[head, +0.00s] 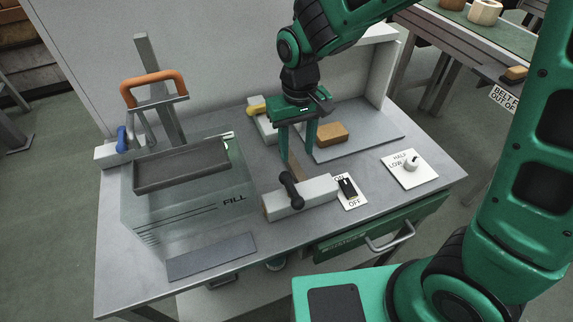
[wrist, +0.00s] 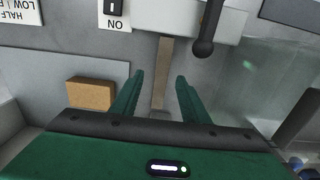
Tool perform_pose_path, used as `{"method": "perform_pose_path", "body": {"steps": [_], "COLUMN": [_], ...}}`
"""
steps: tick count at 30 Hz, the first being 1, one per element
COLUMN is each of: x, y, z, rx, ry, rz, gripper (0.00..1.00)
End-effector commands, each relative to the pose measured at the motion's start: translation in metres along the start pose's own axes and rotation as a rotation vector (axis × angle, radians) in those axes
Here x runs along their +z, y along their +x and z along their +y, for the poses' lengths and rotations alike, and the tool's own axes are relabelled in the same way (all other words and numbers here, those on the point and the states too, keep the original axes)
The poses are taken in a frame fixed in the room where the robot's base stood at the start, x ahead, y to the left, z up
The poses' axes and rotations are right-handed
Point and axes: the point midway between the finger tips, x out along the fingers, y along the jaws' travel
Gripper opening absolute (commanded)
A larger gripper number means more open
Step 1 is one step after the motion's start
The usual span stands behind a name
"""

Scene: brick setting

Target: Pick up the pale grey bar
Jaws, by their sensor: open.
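Several things here are pale grey and long, and I cannot tell for sure which is the bar. A pale grey block (head: 318,190) with a black lever lies near the table's middle; it also shows at the top of the wrist view (wrist: 140,14). A tall grey upright bar (head: 146,55) stands behind the tank at left. My gripper (head: 297,160) points down just behind the block, fingers apart. A narrow brownish strip (wrist: 162,70) shows between the fingers (wrist: 160,82) in the wrist view, with gaps on both sides. Nothing is held.
A tan block (head: 331,134) sits on a grey plate (head: 375,132) right of my gripper. Switch panels (head: 354,203) and (head: 425,172) lie to the right. A translucent tank (head: 185,205) with a dark tray (head: 185,167) and orange handle (head: 152,79) fills the left. A flat dark strip (head: 212,257) lies in front.

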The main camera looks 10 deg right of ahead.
Motion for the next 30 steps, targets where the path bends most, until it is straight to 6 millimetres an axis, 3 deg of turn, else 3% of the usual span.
{"method": "perform_pose_path", "body": {"steps": [12,21,26,30], "x": [0.001,0.001,0.001,0.001], "y": [0.048,0.051,0.051,0.051], "z": [-0.005,-0.005,-0.005,-0.005], "rx": [0.001,0.0,0.0,0.0], "ry": [0.0,0.0,0.0,0.0], "rz": [-0.002,0.0,0.0,0.001], "gripper": [0.41,0.41,0.03,0.0]}}
